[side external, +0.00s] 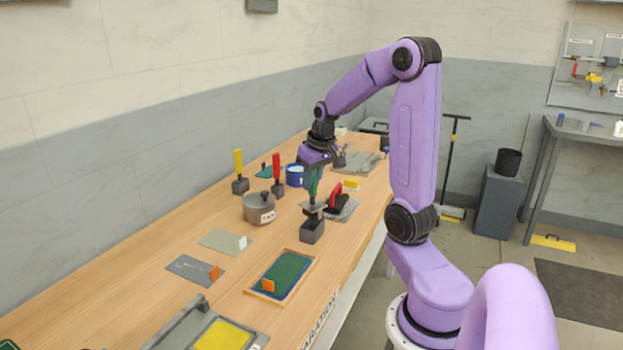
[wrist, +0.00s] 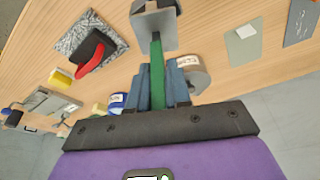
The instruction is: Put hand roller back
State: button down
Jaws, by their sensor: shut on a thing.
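My gripper (wrist: 158,85) is shut on the green handle of a hand tool, which I take to be the hand roller (side external: 314,185). The handle (wrist: 157,70) also shows between the blue-grey fingers in the wrist view. The tool hangs roughly upright, its grey lower end pointing down. A dark grey block holder (side external: 312,232) stands directly below it on the bench. A light grey flat part (wrist: 155,28) shows at the tool's lower end in the wrist view. I cannot tell whether the tool touches or enters the holder.
A yellow-handled tool (side external: 239,165) and a red-handled tool (side external: 276,172) stand in grey blocks at the left. A labelled grey pot (side external: 258,208) and blue mug (side external: 294,176) are near. A red-handled black tool (side external: 337,197) lies close right on a speckled mat. A green-topped tray (side external: 303,261) sits in front.

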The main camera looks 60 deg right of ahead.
jog(key=shift+f, duration=0.45)
jog(key=c, duration=1.1)
grip_release()
jog(key=shift+o, duration=0.2)
jog(key=v, duration=1.3)
jog(key=s+a+f+n+g+y, duration=0.1)
jog(key=a+f+n, duration=0.25)
jog(key=a, duration=0.65)
jog(key=s+a+f+n+y, duration=0.1)
jog(key=a+f+n, duration=0.3)
jog(key=a, duration=0.7)
jog(key=s+a+f+n+g, duration=0.1)
jog(key=s+a+f+n, duration=0.1)
jog(key=s+a+n, duration=0.2)
jog(key=s+a+f+n, duration=0.3)
jog(key=s+a+n, duration=0.1)
jog(key=s, duration=0.6)
jog(key=shift+s+n+g, duration=0.35)
jog(key=shift+n+g, duration=0.05)
jog(key=shift+n, duration=0.35)
